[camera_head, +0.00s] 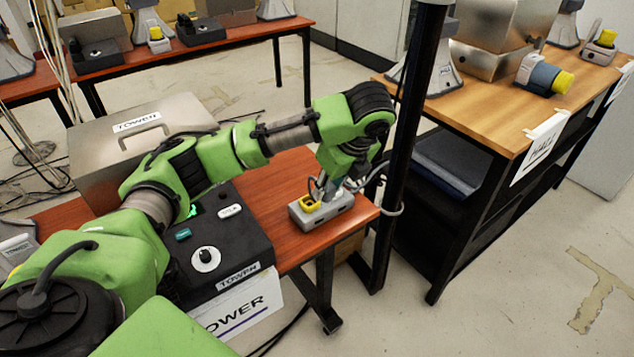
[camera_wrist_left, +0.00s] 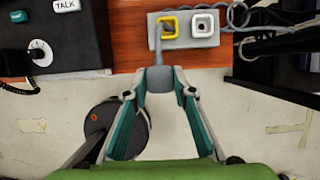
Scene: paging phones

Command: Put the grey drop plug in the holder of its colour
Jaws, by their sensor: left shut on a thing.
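My left gripper (camera_wrist_left: 160,85) is shut on the grey drop plug (camera_wrist_left: 159,79), a small grey block between its fingertips. A thin grey stem runs from the plug up to the left edge of the yellow holder (camera_wrist_left: 169,27). I cannot tell whether it touches it. The pale grey-white holder (camera_wrist_left: 202,24) is just to the right on the same grey block (camera_wrist_left: 180,43). In the head view, the left gripper (camera_head: 326,187) is over that block (camera_head: 335,213), by the yellow holder (camera_head: 309,204), and the arm hides much of the plug. My right gripper is not in view.
The block sits near the right end of the red-brown table (camera_head: 278,183). A black TOWER console (camera_head: 222,245) and a metal case (camera_head: 130,150) stand to its left. A dark post (camera_head: 410,120) rises close on the right. Grey cable (camera_wrist_left: 240,14) loops beside the block.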

